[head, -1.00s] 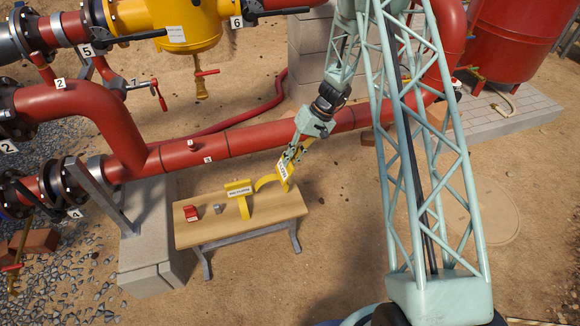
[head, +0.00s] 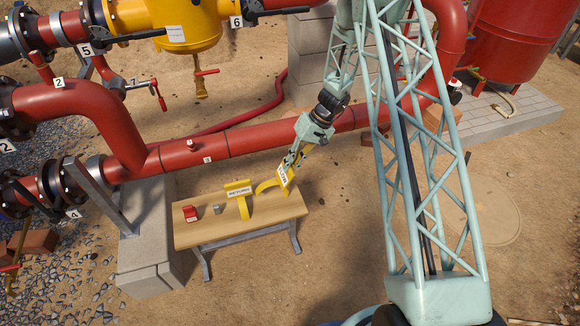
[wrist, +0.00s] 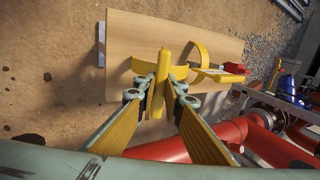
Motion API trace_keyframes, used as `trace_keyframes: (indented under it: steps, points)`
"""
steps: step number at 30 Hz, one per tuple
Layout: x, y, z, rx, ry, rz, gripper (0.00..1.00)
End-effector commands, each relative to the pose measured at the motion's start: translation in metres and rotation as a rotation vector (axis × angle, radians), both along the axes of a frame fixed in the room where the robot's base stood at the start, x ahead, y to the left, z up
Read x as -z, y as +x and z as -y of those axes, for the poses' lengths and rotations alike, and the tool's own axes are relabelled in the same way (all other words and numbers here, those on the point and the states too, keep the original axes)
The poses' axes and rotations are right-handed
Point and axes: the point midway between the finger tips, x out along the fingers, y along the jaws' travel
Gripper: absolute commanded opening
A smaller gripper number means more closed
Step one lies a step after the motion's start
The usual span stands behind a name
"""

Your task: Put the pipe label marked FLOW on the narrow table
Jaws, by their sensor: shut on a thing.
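The pipe label marked FLOW (head: 282,178) is a yellow curved clip with a white lettered plate; its lettering is tilted and hard to read. My gripper (head: 291,161) is shut on it at the right end of the narrow wooden table (head: 230,232). In the wrist view my gripper (wrist: 158,92) pinches the label's yellow stem (wrist: 162,68) between its fingers, with the tabletop (wrist: 130,38) beyond. I cannot tell whether the label touches the tabletop. A second yellow label, marked RETURN (head: 239,191), stands on the table just left of it.
A red object (head: 190,213) and a small grey piece (head: 217,209) sit on the table's left part. A red pipe (head: 260,139) runs behind the table. A concrete block (head: 150,235) stands at its left. The table's front right strip is clear.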

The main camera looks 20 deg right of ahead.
Motion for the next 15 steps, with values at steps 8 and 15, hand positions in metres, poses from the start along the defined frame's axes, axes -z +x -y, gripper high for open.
trace_keyframes:
  steps: [8, 15]
  points:
    - [0.0024, -0.0002, 0.0000, 0.000, 0.000, 0.000, 0.19]
    - [0.0024, -0.0001, 0.0000, 0.000, 0.000, 0.000, 0.23]
